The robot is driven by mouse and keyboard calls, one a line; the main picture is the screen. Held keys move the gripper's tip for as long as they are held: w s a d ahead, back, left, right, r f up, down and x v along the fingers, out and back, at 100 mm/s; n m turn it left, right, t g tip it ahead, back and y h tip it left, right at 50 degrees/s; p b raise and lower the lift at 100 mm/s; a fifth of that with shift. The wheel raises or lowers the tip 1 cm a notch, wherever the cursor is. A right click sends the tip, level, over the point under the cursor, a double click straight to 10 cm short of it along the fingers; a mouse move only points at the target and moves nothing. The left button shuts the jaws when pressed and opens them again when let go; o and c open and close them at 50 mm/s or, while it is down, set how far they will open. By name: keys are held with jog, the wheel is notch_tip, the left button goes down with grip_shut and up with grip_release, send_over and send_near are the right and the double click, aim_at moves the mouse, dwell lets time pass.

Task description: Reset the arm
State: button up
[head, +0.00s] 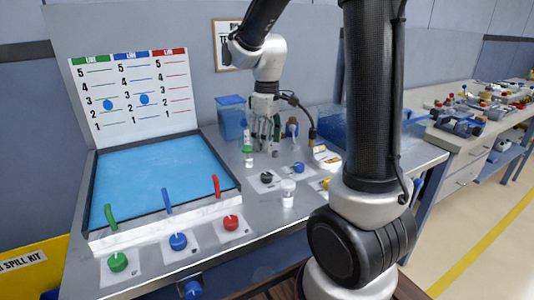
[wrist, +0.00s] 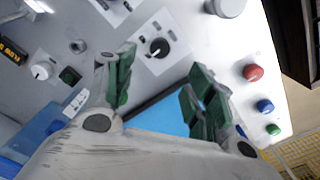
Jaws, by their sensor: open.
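My gripper (head: 264,138) is above the bench near its back, behind the black knob. In the wrist view my gripper (wrist: 160,92) shows two green-padded fingers spread well apart with nothing between them. A black knob (wrist: 159,47) on a white plate lies beyond the fingertips; the black knob also shows in the head view (head: 266,178). My arm's thick black link crosses the right half of the head view and hides part of the bench.
A blue-floored tray (head: 155,178) with green, blue and red spouts fills the bench's left side. Green (head: 118,261), blue (head: 178,241) and red (head: 231,223) knobs sit in front. A white-lidded jar (head: 288,192), a blue container (head: 232,117) and a level chart (head: 133,95) stand nearby.

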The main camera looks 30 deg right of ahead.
jog(key=shift+r, duration=0.35)
dwell(0.3)
jog(key=s+r+m+t, duration=0.2)
jog(key=s+r+m, duration=0.1)
jog(key=s, duration=0.6)
jog(key=s+d+r+m+t, duration=0.1)
jog(key=s+r, duration=0.4)
jog(key=s, duration=0.5)
jog(key=m+t, duration=0.1)
jog(key=m, duration=0.1)
jog(key=shift+s+d+m, duration=0.25)
jog(key=shift+s+m, duration=0.05)
jog(key=shift+m, duration=0.1)
dwell(0.5)
